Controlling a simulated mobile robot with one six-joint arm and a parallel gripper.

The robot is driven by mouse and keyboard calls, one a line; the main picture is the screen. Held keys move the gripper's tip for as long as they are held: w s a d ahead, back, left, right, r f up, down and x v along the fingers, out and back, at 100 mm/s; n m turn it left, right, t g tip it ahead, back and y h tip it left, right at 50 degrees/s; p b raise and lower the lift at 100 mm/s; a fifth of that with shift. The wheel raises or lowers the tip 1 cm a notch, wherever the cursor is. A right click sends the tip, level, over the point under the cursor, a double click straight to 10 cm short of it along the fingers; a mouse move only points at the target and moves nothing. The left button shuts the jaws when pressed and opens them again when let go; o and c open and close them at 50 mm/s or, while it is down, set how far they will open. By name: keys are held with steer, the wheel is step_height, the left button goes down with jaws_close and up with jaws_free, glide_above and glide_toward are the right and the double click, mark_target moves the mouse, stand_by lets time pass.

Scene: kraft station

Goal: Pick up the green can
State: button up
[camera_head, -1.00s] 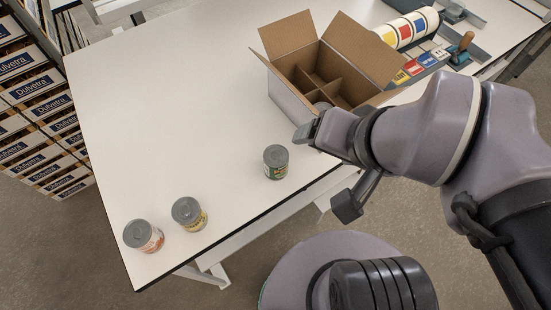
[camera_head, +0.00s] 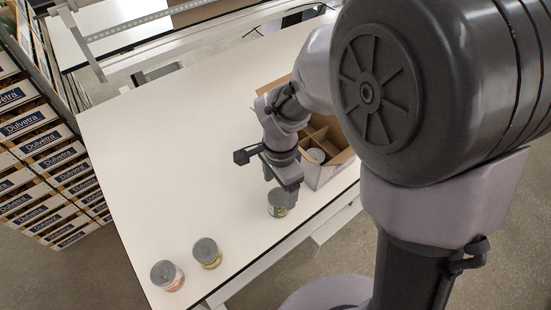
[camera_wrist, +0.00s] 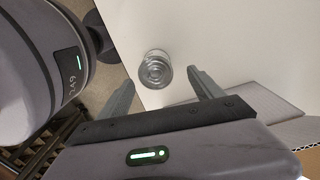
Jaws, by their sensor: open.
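The green can (camera_head: 278,203) stands upright on the white table near its front edge, just below my gripper (camera_head: 281,182) in the head view. In the wrist view a can with a grey metal lid (camera_wrist: 155,72) shows between and beyond my two fingertips (camera_wrist: 160,92); its label colour is hard to tell there. My gripper is open, with the fingers apart and nothing between them that I can see held. The gripper hides part of the can's upper side in the head view.
An orange-labelled can (camera_head: 167,276) and a yellow-labelled can (camera_head: 207,253) stand at the table's near left corner. An open cardboard box (camera_head: 325,172) with dividers and a can inside stands right of my gripper. The table (camera_head: 170,150) is clear to the left.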

mark_target(279, 202)
steer(key=f, duration=0.2)
steer(key=f+b, duration=0.1)
steer(key=f, duration=0.1)
steer(key=f+b, duration=0.1)
steer(key=f, duration=0.1)
steer(key=shift+s+f, duration=0.35)
steer(key=shift+f, duration=0.05)
steer(key=shift+r, duration=0.1)
steer(key=shift+c, duration=0.5)
steer(key=c, duration=1.5)
